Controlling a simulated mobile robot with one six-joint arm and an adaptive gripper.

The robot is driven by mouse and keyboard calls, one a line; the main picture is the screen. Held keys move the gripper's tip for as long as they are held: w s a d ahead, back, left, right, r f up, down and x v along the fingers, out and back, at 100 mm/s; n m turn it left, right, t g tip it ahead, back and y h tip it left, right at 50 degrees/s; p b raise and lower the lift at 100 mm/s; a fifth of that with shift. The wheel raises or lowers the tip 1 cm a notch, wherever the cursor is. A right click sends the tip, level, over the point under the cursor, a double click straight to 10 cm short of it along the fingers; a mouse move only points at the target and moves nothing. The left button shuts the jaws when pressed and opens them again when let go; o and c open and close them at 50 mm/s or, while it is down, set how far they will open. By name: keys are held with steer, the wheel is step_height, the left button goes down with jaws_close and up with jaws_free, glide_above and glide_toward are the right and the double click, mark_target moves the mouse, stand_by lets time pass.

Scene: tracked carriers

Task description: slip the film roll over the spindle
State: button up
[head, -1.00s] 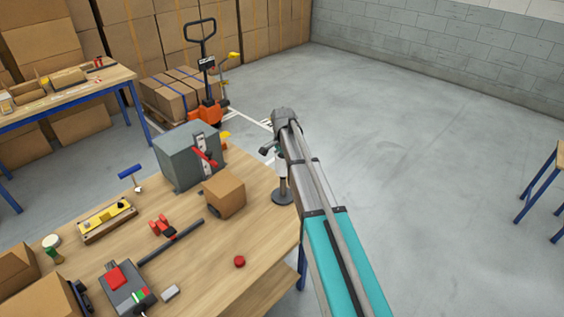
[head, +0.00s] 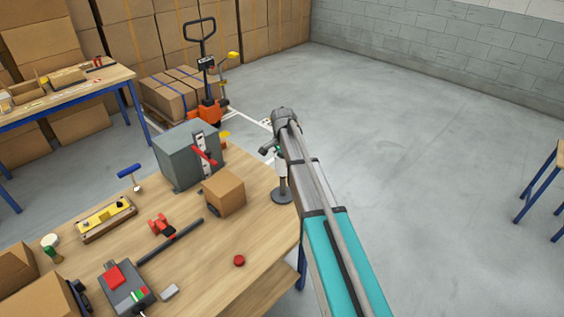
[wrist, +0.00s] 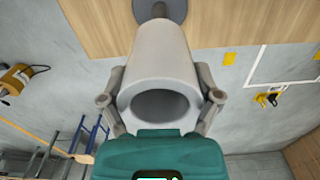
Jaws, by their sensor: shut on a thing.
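The film roll (wrist: 160,60) is a pale grey-white hollow cylinder in the wrist view, with its open bore facing me. My gripper (wrist: 160,98) is shut on it, one finger on each side. In the head view the spindle base (head: 282,197) stands at the table's right edge. The roll (head: 281,164) shows in part above it, beside my arm. I cannot tell whether the post is inside the bore.
The wooden table (head: 215,255) holds a cardboard box (head: 224,193) and a grey machine box (head: 187,157) left of the spindle. A red button (head: 239,261) lies nearer. A pallet jack (head: 207,110) stands behind.

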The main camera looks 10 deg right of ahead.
mark_target(283, 174)
steer(key=shift+f+b, duration=3.5)
stand_by(2.2)
steer(key=o, duration=1)
steer(key=shift+r, duration=0.1)
stand_by(0.5)
